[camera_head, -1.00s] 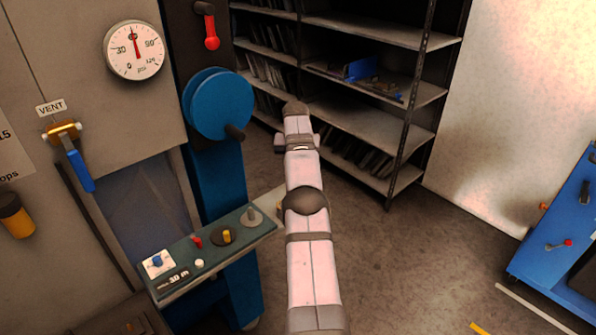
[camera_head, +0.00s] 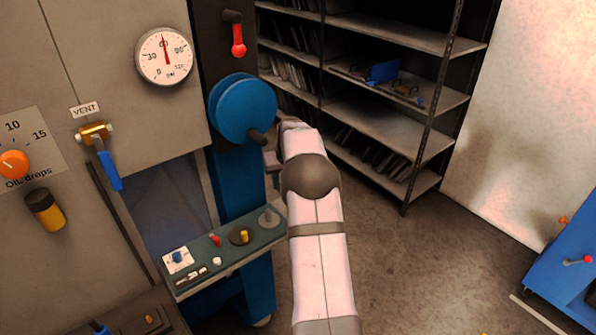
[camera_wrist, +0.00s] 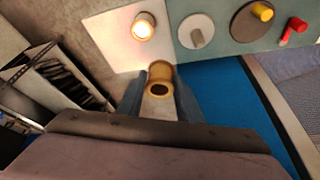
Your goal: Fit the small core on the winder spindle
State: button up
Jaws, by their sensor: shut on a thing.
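In the wrist view my gripper (camera_wrist: 160,84) is shut on a small tan core (camera_wrist: 160,70), a short hollow tube held between the two blue-grey fingers with an open end toward the camera. A second tan core (camera_wrist: 143,27) stands on a pale ledge beyond it. Right of that is a grey disc with a short upright grey peg (camera_wrist: 196,38), which looks like the winder spindle; the peg also shows in the head view (camera_head: 268,214). The held core is apart from the peg. In the head view my arm hides the fingertips and both cores.
A blue wheel (camera_head: 243,100) with a dark handle is above. A shelf rack (camera_head: 385,125) stands behind.

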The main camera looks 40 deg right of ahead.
jog(key=n, duration=0.1)
send_over(269, 212)
jog(key=d, duration=0.1)
jog(key=shift+s+a+f+y, duration=0.1)
jog(key=shift+a+f+y, duration=0.2)
jog(key=shift+a+f, duration=0.15)
jog(key=shift+a+f, duration=0.1)
jog(key=shift+f, duration=0.05)
jog(key=shift+f+b, duration=0.5)
jog(key=shift+f, duration=0.35)
jog(key=shift+f+b, duration=1.95)
jog(key=shift+f, duration=0.7)
dwell(0.8)
